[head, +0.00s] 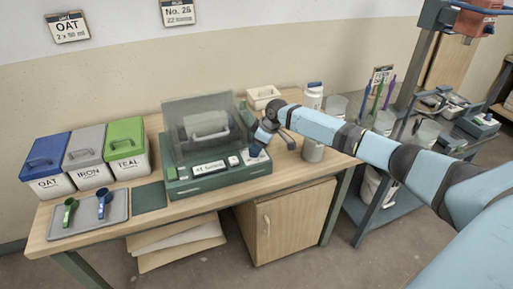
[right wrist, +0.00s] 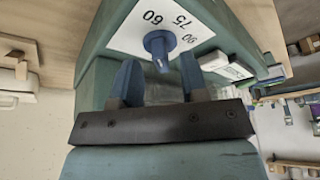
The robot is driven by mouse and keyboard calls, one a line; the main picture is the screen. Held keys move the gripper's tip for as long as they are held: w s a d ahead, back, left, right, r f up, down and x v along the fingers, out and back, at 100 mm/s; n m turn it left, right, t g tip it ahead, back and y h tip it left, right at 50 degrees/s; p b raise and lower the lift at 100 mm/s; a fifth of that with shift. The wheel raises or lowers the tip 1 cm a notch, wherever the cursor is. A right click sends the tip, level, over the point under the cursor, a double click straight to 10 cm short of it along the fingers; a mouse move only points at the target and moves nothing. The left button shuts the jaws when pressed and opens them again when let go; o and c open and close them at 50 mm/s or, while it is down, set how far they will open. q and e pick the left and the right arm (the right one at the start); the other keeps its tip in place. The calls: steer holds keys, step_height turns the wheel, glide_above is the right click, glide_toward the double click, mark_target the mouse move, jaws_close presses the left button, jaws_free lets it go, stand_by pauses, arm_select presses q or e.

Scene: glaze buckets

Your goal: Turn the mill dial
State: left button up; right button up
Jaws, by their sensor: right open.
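The mill (head: 180,185) is a green machine on the wooden bench, with a clear tinted lid over its top. Its dial (right wrist: 160,43) is a blue knob on a white plate marked 60, 75 and 90 in the right wrist view. In the head view the blue dial (head: 255,150) shows at the mill's right end, partly hidden by my gripper. My right gripper (right wrist: 158,62) is open, its two blue fingers pointing at the dial, one on each side of it in the picture. I cannot tell whether they touch it. My left gripper is not in view.
Blue, grey and green bins (head: 91,157) labelled OAT, IRON and TEAL stand left of the mill. A grey tray (head: 88,226) holds a green and a blue scoop. A white jar (head: 314,95) and a grey cup (head: 313,152) stand right of the mill, near my arm.

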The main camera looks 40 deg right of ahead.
steer(key=shift+x, duration=0.75)
jaws_close()
